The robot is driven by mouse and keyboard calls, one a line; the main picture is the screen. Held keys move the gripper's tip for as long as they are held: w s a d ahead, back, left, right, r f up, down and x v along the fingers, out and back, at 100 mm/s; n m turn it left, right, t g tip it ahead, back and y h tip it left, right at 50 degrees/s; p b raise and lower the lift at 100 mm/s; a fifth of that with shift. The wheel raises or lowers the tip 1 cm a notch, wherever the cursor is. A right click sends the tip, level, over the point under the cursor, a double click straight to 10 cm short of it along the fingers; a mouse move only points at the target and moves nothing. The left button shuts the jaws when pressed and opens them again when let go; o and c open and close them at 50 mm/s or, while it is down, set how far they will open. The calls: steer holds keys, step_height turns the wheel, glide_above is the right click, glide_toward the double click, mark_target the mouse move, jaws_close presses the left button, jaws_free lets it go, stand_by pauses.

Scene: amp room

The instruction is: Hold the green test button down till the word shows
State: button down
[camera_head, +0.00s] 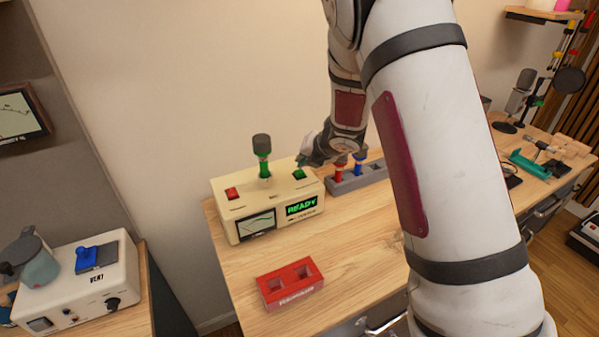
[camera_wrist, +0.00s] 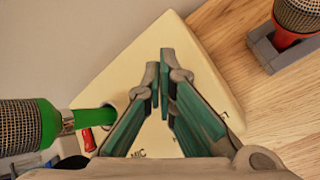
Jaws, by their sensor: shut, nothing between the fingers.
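The cream tester box (camera_head: 235,205) stands on the wooden bench, with a green test button (camera_head: 300,175) on its top right and a red button (camera_head: 232,193) on its top left. Its screen (camera_head: 301,206) shows the green word "READY". A green microphone (camera_head: 262,158) stands upright in the box; it also shows at the left in the wrist view (camera_wrist: 45,125). My gripper (camera_head: 301,160) is shut and empty, with its tips just over the green button. In the wrist view my gripper (camera_wrist: 162,85) covers that button. I cannot tell if the tips touch it.
A grey rack (camera_head: 345,187) with red and blue microphones stands close right of the box. A white device (camera_head: 115,280) sits on a separate surface at left. The bench between box and red block is clear.

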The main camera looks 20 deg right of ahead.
mark_target(302, 171)
steer(key=shift+f, duration=0.1)
steer(key=shift+f, duration=0.35)
steer(key=shift+f, duration=0.5)
stand_by(1.2)
steer(key=shift+r, duration=0.2)
stand_by(2.0)
steer(key=shift+r, duration=0.75)
steer(key=shift+r+p, duration=1.2)
steer(key=shift+r, duration=1.3)
